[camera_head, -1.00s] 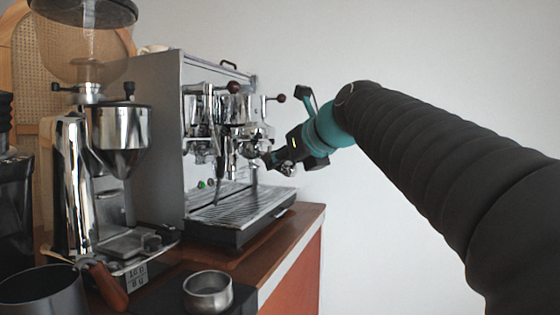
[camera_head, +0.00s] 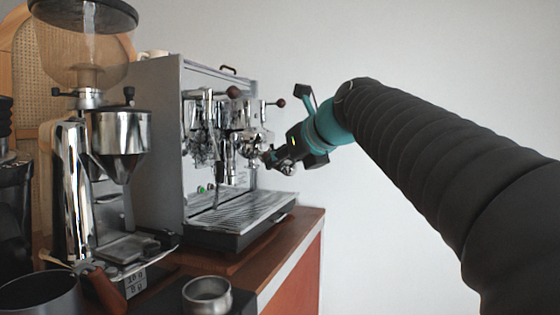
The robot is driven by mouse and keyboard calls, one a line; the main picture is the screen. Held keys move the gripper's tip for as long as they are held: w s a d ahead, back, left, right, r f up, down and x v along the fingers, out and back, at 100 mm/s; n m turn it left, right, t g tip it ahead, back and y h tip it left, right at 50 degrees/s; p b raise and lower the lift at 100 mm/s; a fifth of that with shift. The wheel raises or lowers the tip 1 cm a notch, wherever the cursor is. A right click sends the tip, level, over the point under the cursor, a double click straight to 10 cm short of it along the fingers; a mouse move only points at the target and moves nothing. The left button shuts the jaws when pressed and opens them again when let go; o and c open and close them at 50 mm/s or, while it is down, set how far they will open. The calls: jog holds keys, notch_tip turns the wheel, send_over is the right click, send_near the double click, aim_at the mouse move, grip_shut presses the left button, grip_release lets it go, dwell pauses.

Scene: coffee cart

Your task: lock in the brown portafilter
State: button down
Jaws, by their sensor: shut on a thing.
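The espresso machine (camera_head: 155,130) stands on the cart, with its chrome group head (camera_head: 250,140) facing right. My gripper (camera_head: 270,158) is at the front of the group head, to its right and slightly below its middle. It is shut on what appears to be the portafilter. Its handle is hidden by the fingers, so its colour and whether it is seated in the group cannot be told. A brown handle (camera_head: 108,290) also shows at the lower left, in front of the grinder; what it belongs to is not clear.
The chrome grinder (camera_head: 122,135) stands left of the machine. The drip tray (camera_head: 240,212) lies below the group head. A metal cup (camera_head: 207,294) and a dark pitcher (camera_head: 40,292) are at the front. Right of the cart is open room.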

jog(key=shift+r, duration=0.75)
dwell(0.5)
jog(key=shift+d, duration=0.1)
jog(key=shift+w+d+n+g+y, duration=0.4)
jog(key=shift+d+n+y, duration=0.1)
jog(key=shift+n+y, duration=0.2)
dwell(0.4)
jog(key=shift+w+d+f+n+g+y, duration=0.1)
jog(key=shift+w+d+n+g+y, duration=0.3)
jog(key=shift+w+d+n+y, duration=0.15)
jog(key=shift+w+d+n+g+y, duration=0.4)
jog(key=shift+d+n+g+y, duration=0.2)
jog(key=shift+n, duration=0.15)
jog(key=shift+a, duration=0.1)
